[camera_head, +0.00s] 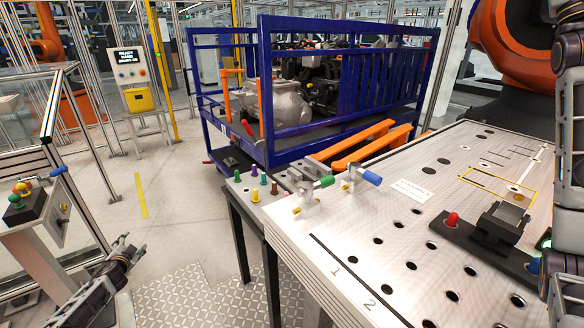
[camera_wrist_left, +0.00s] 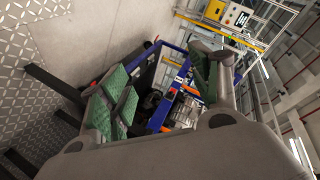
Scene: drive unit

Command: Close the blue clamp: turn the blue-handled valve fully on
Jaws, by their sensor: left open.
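The blue-handled valve (camera_head: 369,178) stands near the far left corner of the perforated work table, its blue grip pointing right. A similar green-handled valve (camera_head: 325,182) stands just left of it. My left gripper (camera_head: 122,252) is low at the left over the floor, well away from both valves. In the left wrist view the left gripper (camera_wrist_left: 160,88) has its green-padded fingers spread, with nothing between them. Neither valve can be made out in that view. Part of my right arm shows at the right edge; whether its gripper is open there cannot be made out.
The work table (camera_head: 330,262) fills the right side, with a black fixture (camera_head: 490,235) on it. A blue rack (camera_head: 290,150) stands behind. A button box (camera_head: 28,204) stands at left. Floor between is clear.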

